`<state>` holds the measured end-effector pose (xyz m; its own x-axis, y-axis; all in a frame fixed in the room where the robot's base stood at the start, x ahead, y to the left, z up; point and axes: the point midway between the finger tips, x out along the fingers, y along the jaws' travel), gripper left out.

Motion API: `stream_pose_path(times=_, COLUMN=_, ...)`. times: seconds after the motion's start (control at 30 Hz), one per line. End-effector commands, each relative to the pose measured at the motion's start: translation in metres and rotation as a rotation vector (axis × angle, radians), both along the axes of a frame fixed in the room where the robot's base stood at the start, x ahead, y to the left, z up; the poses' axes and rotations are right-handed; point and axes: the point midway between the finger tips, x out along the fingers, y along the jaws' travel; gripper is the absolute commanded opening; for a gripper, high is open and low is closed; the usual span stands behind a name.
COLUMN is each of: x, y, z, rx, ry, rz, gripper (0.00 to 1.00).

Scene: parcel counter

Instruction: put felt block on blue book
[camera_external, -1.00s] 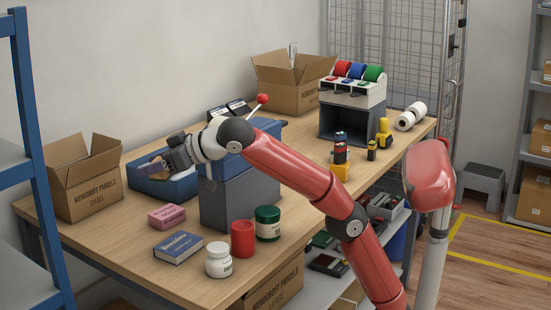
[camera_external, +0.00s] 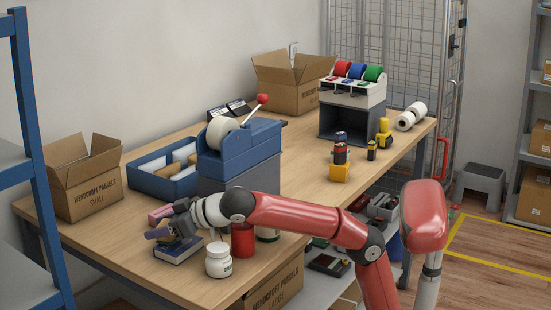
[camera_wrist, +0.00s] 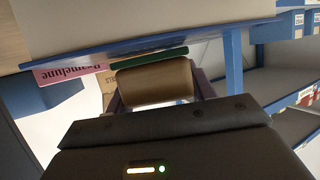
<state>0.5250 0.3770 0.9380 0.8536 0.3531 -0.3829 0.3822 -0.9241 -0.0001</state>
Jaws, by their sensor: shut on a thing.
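The felt block (camera_wrist: 153,84), tan with a green layer on one face, sits between the fingers of my gripper (camera_wrist: 158,88) in the wrist view. My gripper (camera_external: 160,234) is shut on it. In the external view my gripper is low over the blue book (camera_external: 184,252), which lies flat near the table's front left and is partly covered by the gripper. In the wrist view the green face is turned toward a blue surface (camera_wrist: 215,35), which looks like the book's cover, very close. I cannot tell whether they touch. The block is not clearly visible in the external view.
A pink box (camera_external: 158,214) is just behind my gripper. A white jar (camera_external: 218,262) and a red cylinder (camera_external: 242,241) stand to the right of the book. An open carton (camera_external: 88,180) and a blue tray (camera_external: 160,183) are farther back. The table's front left is clear.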

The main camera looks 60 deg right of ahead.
Motion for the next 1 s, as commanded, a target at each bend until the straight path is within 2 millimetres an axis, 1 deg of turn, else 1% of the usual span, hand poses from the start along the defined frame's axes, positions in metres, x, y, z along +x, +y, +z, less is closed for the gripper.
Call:
stream_pose_path(times=0.17, x=0.0, y=0.0, z=0.001, rx=0.0, ry=-0.001, rz=0.0, gripper=0.31)
stream_pose_path(times=0.3, x=0.0, y=0.0, z=-0.004, rx=0.0, ry=-0.001, rz=0.0, gripper=0.31)
stream_pose_path(times=0.33, x=0.0, y=0.0, z=-0.002, rx=0.0, ry=-0.001, rz=0.0, gripper=0.58)
stream_pose_path(times=0.47, x=0.0, y=0.0, z=-0.002, rx=0.0, ry=-0.001, rz=0.0, gripper=0.75)
stream_pose_path(times=0.73, x=0.0, y=0.0, z=-0.001, rx=0.0, ry=-0.001, rz=0.0, gripper=0.76)
stream_pose_path(times=0.83, x=0.0, y=0.0, z=0.005, rx=0.0, ry=-0.001, rz=0.0, gripper=0.76)
stream_pose_path(times=0.87, x=-0.004, y=-0.001, z=0.004, rx=0.001, ry=-0.002, rz=0.001, gripper=0.76)
stream_pose_path(times=1.0, x=-0.024, y=-0.01, z=0.013, rx=0.002, ry=-0.004, rz=0.001, gripper=0.76)
